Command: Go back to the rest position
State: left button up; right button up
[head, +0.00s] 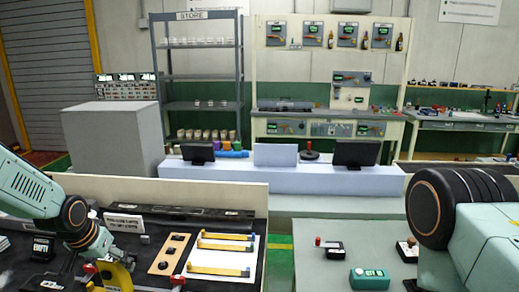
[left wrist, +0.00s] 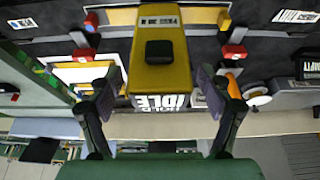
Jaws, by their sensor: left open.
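My left gripper (head: 98,258) hangs low over the dark bench at the left in the head view, at the end of my pale green arm. In the left wrist view, its two fingers (left wrist: 158,84) are spread apart. A yellow block (left wrist: 160,62) with a black knob shows between and beyond them, and the gap between the fingers looks empty of anything gripped. I cannot tell whether a finger touches the block. The yellow block also shows beside the gripper in the head view (head: 118,276), partly hidden. My right arm shows large at the right, but its gripper is out of view.
A white sheet (head: 254,262) on the dark bench carries several yellow trim strips. A tan board (head: 170,252) lies left of it. Red clips (left wrist: 232,52) flank the yellow block. A teal device (head: 369,279) sits on the right bench. A green-floored gap (head: 280,262) separates the benches.

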pick_arm(q)
jog(key=shift+x, duration=1.45)
jog(key=shift+d, duration=0.15)
jog(key=shift+s+f, duration=0.1)
jog(key=shift+f, duration=0.05)
